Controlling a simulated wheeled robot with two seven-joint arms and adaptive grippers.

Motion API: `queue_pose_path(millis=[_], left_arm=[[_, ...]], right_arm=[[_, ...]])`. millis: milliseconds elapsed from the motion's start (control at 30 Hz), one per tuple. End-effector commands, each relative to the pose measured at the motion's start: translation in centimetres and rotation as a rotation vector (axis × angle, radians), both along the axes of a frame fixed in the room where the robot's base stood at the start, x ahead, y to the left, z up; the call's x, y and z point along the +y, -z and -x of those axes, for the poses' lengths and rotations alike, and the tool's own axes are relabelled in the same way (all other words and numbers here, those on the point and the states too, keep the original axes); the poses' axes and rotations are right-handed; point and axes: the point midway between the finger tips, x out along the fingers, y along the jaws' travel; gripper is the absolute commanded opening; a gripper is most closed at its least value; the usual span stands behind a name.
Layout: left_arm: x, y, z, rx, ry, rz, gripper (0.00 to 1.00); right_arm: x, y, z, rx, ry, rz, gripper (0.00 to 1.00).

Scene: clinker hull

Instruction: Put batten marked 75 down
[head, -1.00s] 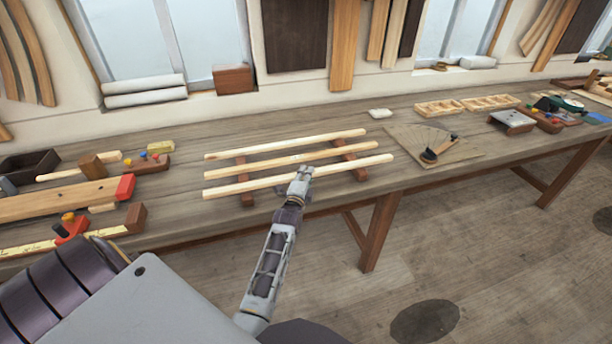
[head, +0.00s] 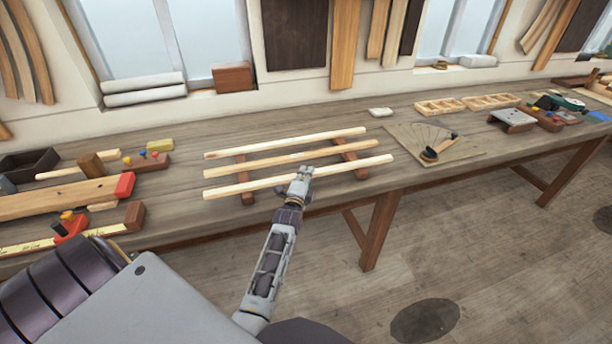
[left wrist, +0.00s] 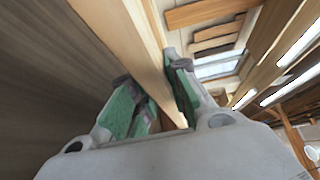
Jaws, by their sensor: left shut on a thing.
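Three pale battens lie side by side on two red-brown bearers on the bench. They are the far batten (head: 285,143), the middle batten (head: 270,160) and the near batten (head: 240,188). No number is legible on any of them. My left gripper (head: 302,177) is at the near batten, around its middle, at the bench's front side. In the left wrist view its green-padded fingers (left wrist: 160,100) stand either side of a long batten (left wrist: 142,45) and are shut on it. Whether this batten touches the bearers cannot be told. My right gripper is out of view.
The left bearer (head: 245,171) and right bearer (head: 357,172) stand on the workbench (head: 185,185). Planes and timber lie to the left. A fan-marked board (head: 405,137) with a dark-handled tool lies to the right. Bare bench shows either side of the battens.

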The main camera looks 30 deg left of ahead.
Motion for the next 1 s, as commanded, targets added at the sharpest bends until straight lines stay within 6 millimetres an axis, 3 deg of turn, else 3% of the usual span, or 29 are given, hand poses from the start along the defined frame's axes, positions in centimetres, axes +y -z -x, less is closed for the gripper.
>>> queue_pose_path(millis=[33,67,233,667,1000], left_arm=[[0.0,0.0,0.0,-0.002,0.0,-0.001,0.0],[0.0,0.0,0.0,-0.002,0.0,-0.001,0.21],[0.0,0.0,0.0,-0.001,0.0,0.0,0.42],[-0.1,0.1,0.2,0.001,0.0,0.0,0.42],[-0.6,0.1,1.7,0.001,0.001,0.0,0.42]], right_arm=[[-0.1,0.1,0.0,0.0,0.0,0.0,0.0],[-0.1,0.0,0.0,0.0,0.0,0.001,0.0],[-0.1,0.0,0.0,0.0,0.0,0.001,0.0],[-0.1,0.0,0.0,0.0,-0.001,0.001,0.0],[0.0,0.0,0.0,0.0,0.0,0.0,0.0]])
